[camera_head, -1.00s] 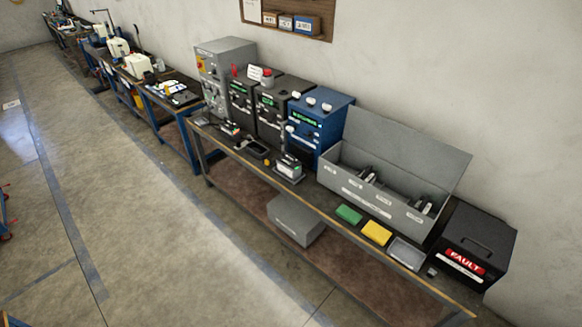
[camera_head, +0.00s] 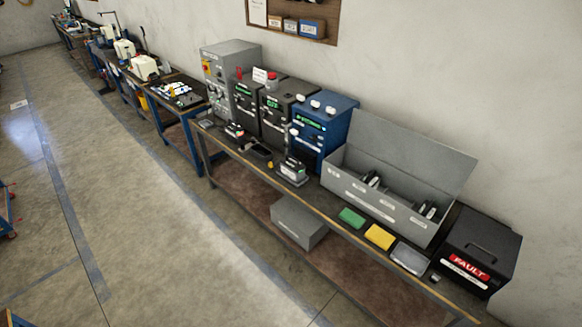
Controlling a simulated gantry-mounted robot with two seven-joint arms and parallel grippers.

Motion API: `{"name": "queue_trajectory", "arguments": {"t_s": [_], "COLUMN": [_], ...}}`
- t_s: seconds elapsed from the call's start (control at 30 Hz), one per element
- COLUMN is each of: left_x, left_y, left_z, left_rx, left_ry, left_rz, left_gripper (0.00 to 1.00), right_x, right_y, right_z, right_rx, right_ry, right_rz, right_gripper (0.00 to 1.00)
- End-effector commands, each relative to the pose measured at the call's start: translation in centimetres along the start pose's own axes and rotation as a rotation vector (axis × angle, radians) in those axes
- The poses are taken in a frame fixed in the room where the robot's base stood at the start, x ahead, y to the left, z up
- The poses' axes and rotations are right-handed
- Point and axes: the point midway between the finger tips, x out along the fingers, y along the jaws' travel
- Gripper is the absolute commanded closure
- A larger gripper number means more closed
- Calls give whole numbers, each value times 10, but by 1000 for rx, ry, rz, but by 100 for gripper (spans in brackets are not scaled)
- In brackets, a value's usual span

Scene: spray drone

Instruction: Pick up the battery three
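Several dark batteries stand at the workbench, and I cannot read which one is battery three. One dark battery with a pale label (camera_head: 292,169) stands on a small grey base near the bench's front edge. Neither of my grippers shows in the view.
Green (camera_head: 352,217), yellow (camera_head: 380,237) and grey (camera_head: 410,257) trays lie along the bench front. A black FAULT box (camera_head: 482,245) stands at the right end. A blue unit (camera_head: 322,130) and dark units stand behind. A grey box (camera_head: 299,222) sits on the lower shelf.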

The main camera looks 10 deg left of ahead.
Motion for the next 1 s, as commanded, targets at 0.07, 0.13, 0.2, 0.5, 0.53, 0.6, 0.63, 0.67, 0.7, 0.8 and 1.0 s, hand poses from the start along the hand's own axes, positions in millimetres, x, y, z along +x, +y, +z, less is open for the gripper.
{"name": "queue_trajectory", "arguments": {"t_s": [0.07,0.13,0.2,0.5,0.53,0.6,0.63,0.67,0.7,0.8,1.0], "left_x": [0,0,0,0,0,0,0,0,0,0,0], "left_y": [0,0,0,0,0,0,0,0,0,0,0], "left_z": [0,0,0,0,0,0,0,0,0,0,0], "left_rx": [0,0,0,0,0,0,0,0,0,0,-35], "left_ry": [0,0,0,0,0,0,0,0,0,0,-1], "left_rz": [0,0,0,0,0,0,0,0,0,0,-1], "left_gripper": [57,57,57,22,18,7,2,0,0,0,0], "right_x": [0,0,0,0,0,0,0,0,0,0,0], "right_y": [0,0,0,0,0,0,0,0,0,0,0], "right_z": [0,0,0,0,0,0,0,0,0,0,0], "right_rx": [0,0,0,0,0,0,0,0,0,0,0], "right_ry": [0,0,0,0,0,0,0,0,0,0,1], "right_rz": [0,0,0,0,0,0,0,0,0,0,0], "right_gripper": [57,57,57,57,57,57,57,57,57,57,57]}}
